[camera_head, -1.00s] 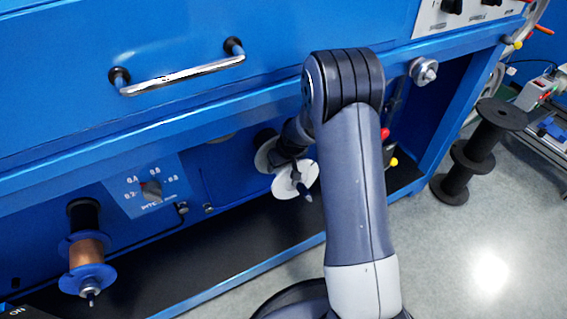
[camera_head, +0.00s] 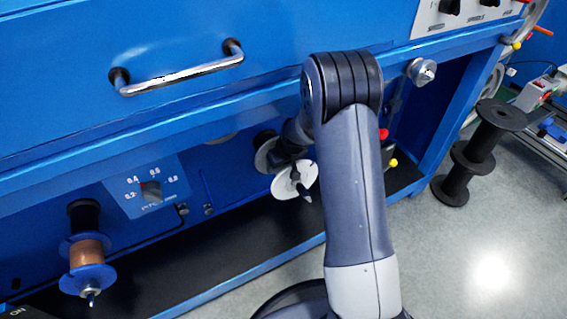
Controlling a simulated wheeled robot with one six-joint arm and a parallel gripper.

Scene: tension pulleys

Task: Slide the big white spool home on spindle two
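The big white spool (camera_head: 294,182) sits low in front of the blue panel, right of centre, and its front flange faces me. A dark pointed spindle tip (camera_head: 306,197) sticks out past that flange. A greyer disc (camera_head: 266,154), which looks like the rear flange, shows behind it near a dark round hub. My gripper (camera_head: 288,160) is at the spool, between the front flange and the greyer disc. Its fingers are dark, small and partly hidden, so I cannot tell whether they are closed on the spool.
A copper-wound spool with blue flanges (camera_head: 87,254) hangs on another spindle at the left. A dial (camera_head: 151,191) is on the panel between them. A chrome handle (camera_head: 180,72) and blue ledge lie above. A black spool stand (camera_head: 474,152) stands on the floor at the right.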

